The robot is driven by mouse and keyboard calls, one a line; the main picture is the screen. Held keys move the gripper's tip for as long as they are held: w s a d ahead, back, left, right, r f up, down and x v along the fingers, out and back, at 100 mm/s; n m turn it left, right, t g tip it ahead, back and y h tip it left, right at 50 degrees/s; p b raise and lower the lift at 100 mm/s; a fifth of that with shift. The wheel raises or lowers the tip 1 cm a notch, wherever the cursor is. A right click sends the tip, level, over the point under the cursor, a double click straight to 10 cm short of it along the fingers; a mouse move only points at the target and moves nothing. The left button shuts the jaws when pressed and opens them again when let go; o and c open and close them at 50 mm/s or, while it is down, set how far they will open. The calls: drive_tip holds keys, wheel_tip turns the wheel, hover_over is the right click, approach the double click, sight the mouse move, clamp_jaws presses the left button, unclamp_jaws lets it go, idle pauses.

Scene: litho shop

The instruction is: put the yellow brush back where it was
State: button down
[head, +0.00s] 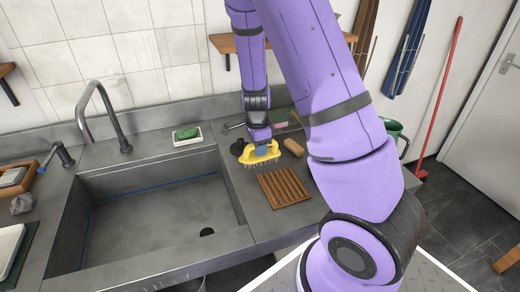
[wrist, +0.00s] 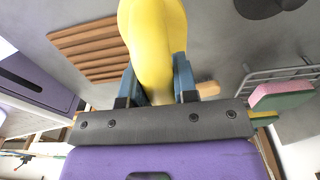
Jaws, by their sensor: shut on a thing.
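The yellow brush (head: 264,154) is in my gripper (head: 258,142), over the counter to the right of the sink. Its bristles point down toward the counter; I cannot tell whether they touch it. In the wrist view the yellow body of the brush (wrist: 152,45) sits between the blue fingers of my gripper (wrist: 157,85), which are shut on it. A slatted wooden rack (head: 285,187) lies on the counter just in front of the brush, with nothing on it. It also shows in the wrist view (wrist: 88,45).
The sink basin (head: 150,205) lies left of the brush. A green soap on a white dish (head: 187,142) is behind the sink. A tan block (head: 293,147) is close right of the brush. A pink and green sponge (wrist: 280,96) sits by a wire rack (wrist: 285,75). A green can (head: 393,132) stands farther right.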

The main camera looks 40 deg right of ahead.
drive_tip(key=shift+w+d+f, duration=0.65)
drive_tip(key=shift+w+f, duration=0.15)
drive_tip(key=shift+f, duration=0.2)
drive_tip(key=shift+w+d+f, duration=0.65)
drive_tip(key=shift+w+f, duration=0.15)
drive_tip(key=shift+f, duration=0.15)
drive_tip(key=c, duration=0.9)
unclamp_jaws()
drive_tip(key=shift+f, duration=0.1)
